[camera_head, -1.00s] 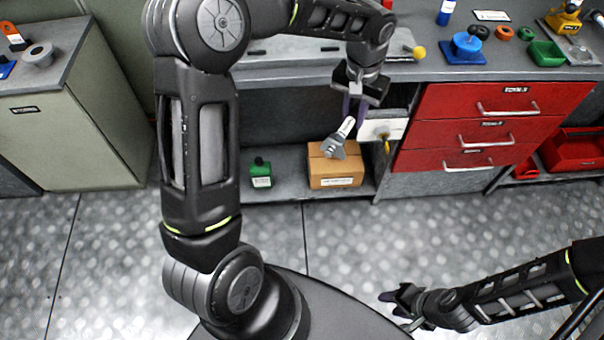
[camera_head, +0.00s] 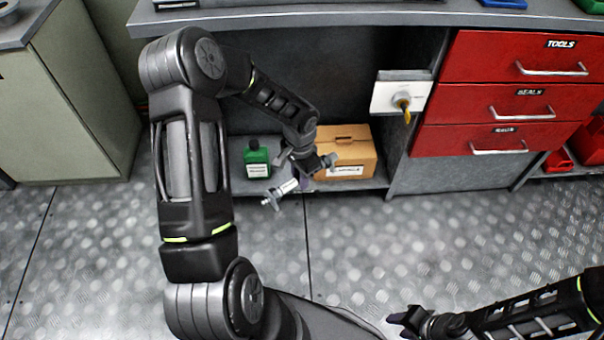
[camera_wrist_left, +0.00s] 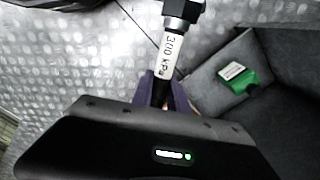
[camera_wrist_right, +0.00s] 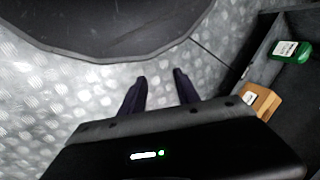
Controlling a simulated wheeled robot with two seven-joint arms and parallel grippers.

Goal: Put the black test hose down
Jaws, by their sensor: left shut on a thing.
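The black test hose (camera_head: 285,188), with a white "300 kPa" label and a grey-and-black end fitting, is held by my left gripper (camera_head: 303,179) in front of the low shelf, near the cardboard box. In the left wrist view the hose (camera_wrist_left: 169,55) stands out between the purple fingers (camera_wrist_left: 163,88), label towards the camera. Its other end is hidden by the gripper. My right gripper (camera_head: 403,322) is at the bottom of the head view. In the right wrist view its fingers (camera_wrist_right: 160,90) are apart with nothing between them, above the metal floor.
A green bottle (camera_head: 257,160) and a cardboard box (camera_head: 350,150) stand on the low shelf (camera_head: 236,180) under the workbench (camera_head: 330,14). A white panel with a yellow-and-grey fitting (camera_head: 402,97) is to their right, beside red drawers (camera_head: 500,100). The chequered floor (camera_head: 450,225) in front is clear.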

